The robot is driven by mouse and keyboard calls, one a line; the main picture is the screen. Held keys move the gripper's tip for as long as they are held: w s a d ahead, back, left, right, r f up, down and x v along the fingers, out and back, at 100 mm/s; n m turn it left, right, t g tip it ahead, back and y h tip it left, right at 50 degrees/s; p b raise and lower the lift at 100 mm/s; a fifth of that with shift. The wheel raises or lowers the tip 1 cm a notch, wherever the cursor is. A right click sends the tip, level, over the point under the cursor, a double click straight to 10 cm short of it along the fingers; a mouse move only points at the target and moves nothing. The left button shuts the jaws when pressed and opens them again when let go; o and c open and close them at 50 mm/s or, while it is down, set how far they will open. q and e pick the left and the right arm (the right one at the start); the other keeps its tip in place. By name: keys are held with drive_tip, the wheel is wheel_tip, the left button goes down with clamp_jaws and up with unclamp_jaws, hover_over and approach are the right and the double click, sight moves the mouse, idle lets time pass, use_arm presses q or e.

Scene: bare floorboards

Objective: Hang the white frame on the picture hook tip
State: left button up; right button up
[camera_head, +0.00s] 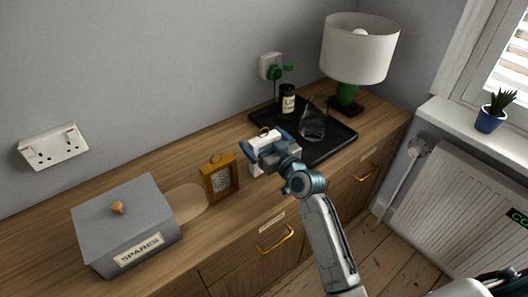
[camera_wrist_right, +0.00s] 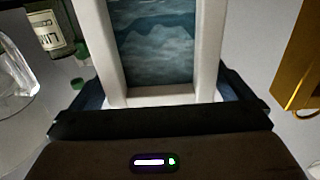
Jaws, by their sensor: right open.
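The white frame (camera_head: 256,168) stands on the wooden sideboard, left of the black tray, partly hidden behind my right gripper. It has a small ring at its top. In the right wrist view the white frame (camera_wrist_right: 210,45) holds a blue sea picture and sits between the fingers. My right gripper (camera_head: 266,146) is open, with one finger on each side of the frame; I cannot tell whether they touch it. It also shows in the right wrist view (camera_wrist_right: 160,92). I cannot make out the picture hook in either view. My left gripper is not in view.
A wooden frame (camera_head: 219,182) stands close left of the white one. A grey SPARES box (camera_head: 125,222) is at far left. The black tray (camera_head: 335,145) carries a jar (camera_head: 287,99) and a glass (camera_head: 313,121). A lamp (camera_head: 357,50) stands at the back right.

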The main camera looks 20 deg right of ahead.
drive_tip(key=c, duration=0.9)
drive_tip(key=shift+r, duration=0.15)
drive_tip(key=shift+c, duration=0.2)
drive_tip(key=shift+r, duration=0.7)
drive_tip(key=shift+s+r, duration=0.3)
drive_tip(key=shift+r, duration=0.65)
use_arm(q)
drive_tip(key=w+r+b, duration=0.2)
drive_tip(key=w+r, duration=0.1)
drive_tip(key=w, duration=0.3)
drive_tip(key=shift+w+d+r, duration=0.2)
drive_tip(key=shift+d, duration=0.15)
use_arm(e)
drive_tip(key=s+a+r+v, duration=0.1)
drive_tip(key=a+v, duration=0.2)
drive_tip(key=v, duration=1.2)
drive_tip(key=shift+r, duration=0.3)
